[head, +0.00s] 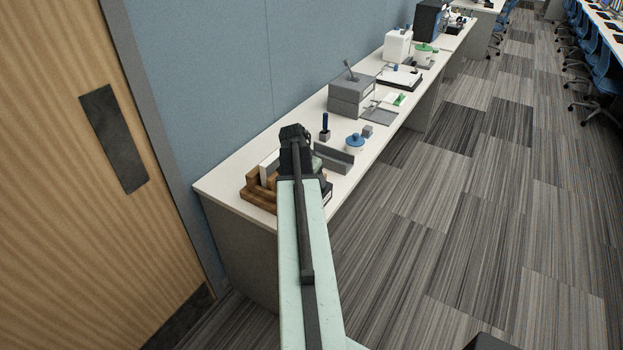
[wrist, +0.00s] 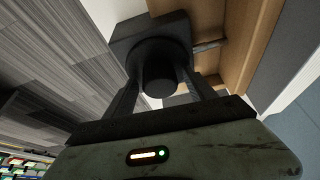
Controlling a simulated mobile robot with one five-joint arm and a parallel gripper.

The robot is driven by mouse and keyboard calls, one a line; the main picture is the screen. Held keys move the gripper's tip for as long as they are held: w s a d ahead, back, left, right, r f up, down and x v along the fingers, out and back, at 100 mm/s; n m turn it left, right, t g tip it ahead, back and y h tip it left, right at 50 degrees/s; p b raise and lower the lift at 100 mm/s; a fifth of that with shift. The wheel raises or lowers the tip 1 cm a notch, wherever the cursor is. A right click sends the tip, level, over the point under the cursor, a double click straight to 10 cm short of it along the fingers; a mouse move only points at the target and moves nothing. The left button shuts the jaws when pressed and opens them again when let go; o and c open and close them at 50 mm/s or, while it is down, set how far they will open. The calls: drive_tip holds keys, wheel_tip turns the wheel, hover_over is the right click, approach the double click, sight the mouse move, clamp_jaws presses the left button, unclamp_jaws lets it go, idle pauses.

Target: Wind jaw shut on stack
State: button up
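A brown wooden stepped frame (head: 258,195) sits at the near end of the white bench, with a pale upright slab (head: 270,165) in it, perhaps the stack. In the wrist view, brown wood (wrist: 212,22) and a grey rod lie behind a dark block (wrist: 122,42). A dark round knob (wrist: 158,78) on the block points towards my wrist. My gripper (wrist: 165,72) has one finger on each side of the knob; whether they press on it is unclear. In the head view my arm hides the fingers and part of the frame. The jaw's gap is not clear.
Close by on the bench (head: 228,182) are a grey angled block (head: 333,158), a blue-lidded pot (head: 355,143) and a pen holder (head: 324,135). Grey boxes (head: 350,95) stand further back.

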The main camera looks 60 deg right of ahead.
drive_tip(key=p+v, duration=0.7)
drive_tip(key=v, duration=0.1)
drive_tip(key=shift+f, duration=0.1)
